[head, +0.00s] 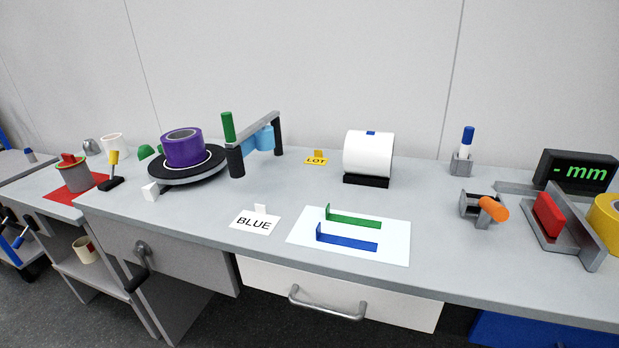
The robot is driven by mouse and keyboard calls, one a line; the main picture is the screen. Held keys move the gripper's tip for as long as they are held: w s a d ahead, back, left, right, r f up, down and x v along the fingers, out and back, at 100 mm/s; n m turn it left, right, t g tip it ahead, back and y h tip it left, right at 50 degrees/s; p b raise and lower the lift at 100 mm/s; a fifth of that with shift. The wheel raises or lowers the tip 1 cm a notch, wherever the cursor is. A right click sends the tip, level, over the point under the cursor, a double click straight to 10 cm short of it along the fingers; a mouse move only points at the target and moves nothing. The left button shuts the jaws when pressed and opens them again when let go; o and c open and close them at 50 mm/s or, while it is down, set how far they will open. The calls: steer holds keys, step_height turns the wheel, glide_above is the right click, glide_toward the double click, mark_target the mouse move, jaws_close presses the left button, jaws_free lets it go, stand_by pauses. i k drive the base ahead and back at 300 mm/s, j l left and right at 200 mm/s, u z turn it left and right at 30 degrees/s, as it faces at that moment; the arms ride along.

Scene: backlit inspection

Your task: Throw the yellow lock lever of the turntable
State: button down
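The yellow lock lever (114,158) stands nearly upright on a small black base (110,184), just left of the turntable near the bench's left end. The turntable (208,171) is a black disc with a white ring line, on a grey base. A purple ring-shaped roll (184,148) sits on its top. A white block (150,191) is at the turntable's front left edge. My gripper is not in this view.
A grey pot (72,175) on a red mat (75,190) is left of the lever. A BLUE card (254,222) and white sheet (395,242) lie in front. The bench centre (290,190) is clear.

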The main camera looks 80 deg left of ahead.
mark_target(113, 157)
steer(key=u, duration=0.4)
steer(key=k+l+u, duration=0.1)
steer(key=u, duration=0.75)
steer(key=k+u, duration=0.1)
steer(key=u, duration=0.3)
steer(key=k+u, duration=0.2)
steer(key=k, duration=0.25)
